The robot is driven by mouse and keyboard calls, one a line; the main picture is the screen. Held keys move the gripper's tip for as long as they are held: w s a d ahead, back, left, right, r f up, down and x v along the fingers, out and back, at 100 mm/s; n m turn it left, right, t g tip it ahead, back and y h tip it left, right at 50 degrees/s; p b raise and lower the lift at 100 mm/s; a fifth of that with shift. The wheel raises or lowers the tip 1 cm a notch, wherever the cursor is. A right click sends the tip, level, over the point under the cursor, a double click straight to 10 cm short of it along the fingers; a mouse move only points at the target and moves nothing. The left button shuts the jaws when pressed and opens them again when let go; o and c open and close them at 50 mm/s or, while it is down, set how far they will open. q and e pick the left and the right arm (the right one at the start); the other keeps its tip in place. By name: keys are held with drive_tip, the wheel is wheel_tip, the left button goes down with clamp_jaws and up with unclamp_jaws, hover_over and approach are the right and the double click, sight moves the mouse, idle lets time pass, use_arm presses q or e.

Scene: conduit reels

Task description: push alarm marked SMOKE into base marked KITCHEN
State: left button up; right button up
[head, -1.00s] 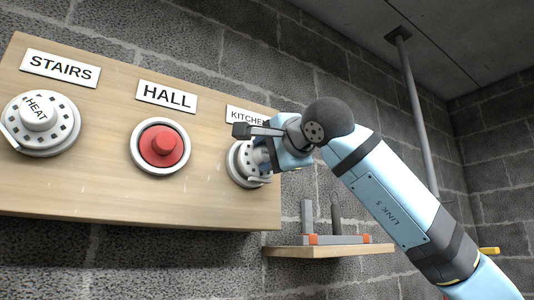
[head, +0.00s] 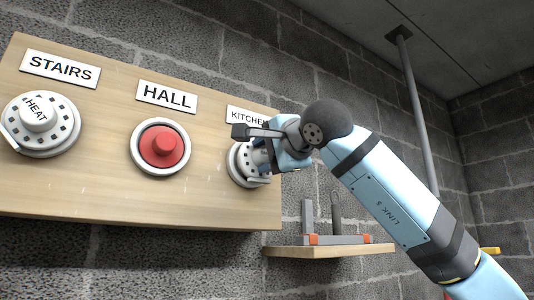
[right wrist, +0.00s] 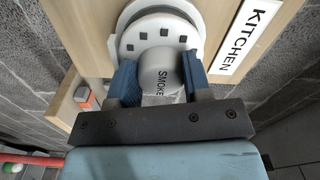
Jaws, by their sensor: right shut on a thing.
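The white alarm marked SMOKE (right wrist: 165,72) shows in the right wrist view, with its round, slotted body beyond the knob. My right gripper (right wrist: 158,82) is shut on its knob, one blue finger on each side. In the head view the alarm (head: 243,166) is against the board under the KITCHEN label (head: 247,116), partly hidden by my right gripper (head: 268,156). The base under that label is mostly covered by the alarm; a pale rim (right wrist: 128,14) shows behind it in the right wrist view. I cannot tell whether the alarm is fully seated. My left gripper is not in view.
The wooden board (head: 110,195) also carries a HEAT alarm (head: 40,122) under STAIRS and a red button-like unit (head: 161,146) under HALL. A small shelf (head: 330,250) with tools stands below right. A grey pole (head: 415,110) rises behind my right arm.

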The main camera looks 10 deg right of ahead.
drive_tip(key=shift+w, duration=0.2)
drive_tip(key=shift+w+a+p, duration=0.25)
drive_tip(key=shift+w+p, duration=0.05)
drive_tip(key=shift+w, duration=0.15)
idle(0.4)
idle(0.5)
drive_tip(key=o, duration=1)
drive_tip(key=shift+w, duration=0.15)
drive_tip(key=shift+o, duration=0.4)
drive_tip(key=o, duration=0.4)
drive_tip(key=shift+o, duration=0.2)
